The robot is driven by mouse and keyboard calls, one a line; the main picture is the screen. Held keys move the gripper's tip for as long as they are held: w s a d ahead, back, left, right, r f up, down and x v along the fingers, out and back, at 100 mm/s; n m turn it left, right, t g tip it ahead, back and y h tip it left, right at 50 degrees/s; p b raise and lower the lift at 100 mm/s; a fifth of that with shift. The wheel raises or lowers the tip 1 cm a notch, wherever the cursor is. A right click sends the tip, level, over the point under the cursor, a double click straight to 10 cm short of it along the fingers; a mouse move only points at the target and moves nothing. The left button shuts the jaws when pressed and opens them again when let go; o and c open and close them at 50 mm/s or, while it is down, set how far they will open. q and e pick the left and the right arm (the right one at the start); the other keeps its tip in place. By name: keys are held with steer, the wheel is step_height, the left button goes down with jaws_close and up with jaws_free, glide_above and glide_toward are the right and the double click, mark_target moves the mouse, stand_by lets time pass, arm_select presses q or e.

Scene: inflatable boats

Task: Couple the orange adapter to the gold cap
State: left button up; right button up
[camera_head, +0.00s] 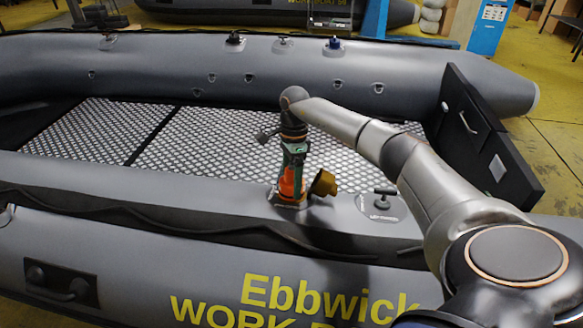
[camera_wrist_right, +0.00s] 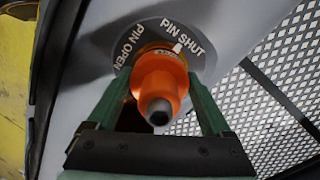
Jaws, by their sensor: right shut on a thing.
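The orange adapter (camera_head: 291,184) stands upright at the near tube's top. In the right wrist view the adapter (camera_wrist_right: 160,82) shows end-on with a dark hole, over a round grey plate printed PIN OPEN and PIN SHUT. A small white mark beside it points near PIN SHUT. My right gripper (camera_head: 292,178) comes down from above and is shut on the adapter, its green fingers at either side. The gold cap (camera_head: 323,184) sits tilted just right of the adapter; whether they touch I cannot tell. My left gripper is out of view.
A black T-handled fitting (camera_head: 382,199) on a round labelled plate stands to the right on the near tube (camera_head: 130,205). The patterned boat floor (camera_head: 210,145) is clear. A dark board (camera_head: 490,140) closes the right end.

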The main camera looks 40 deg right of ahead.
steer(key=shift+r+m+p, duration=0.15)
steer(key=shift+m+p, duration=1.3)
steer(key=shift+m, duration=0.35)
steer(key=shift+f+m, duration=0.25)
steer(key=shift+m, duration=0.05)
steer(key=shift+s+r+m+p, duration=0.1)
steer(key=shift+r+m+p, duration=0.1)
steer(key=shift+m+p, duration=0.7)
steer(key=shift+f+m+p, duration=0.1)
steer(key=shift+m+p, duration=0.35)
steer(key=shift+m, duration=0.45)
steer(key=shift+f, duration=0.15)
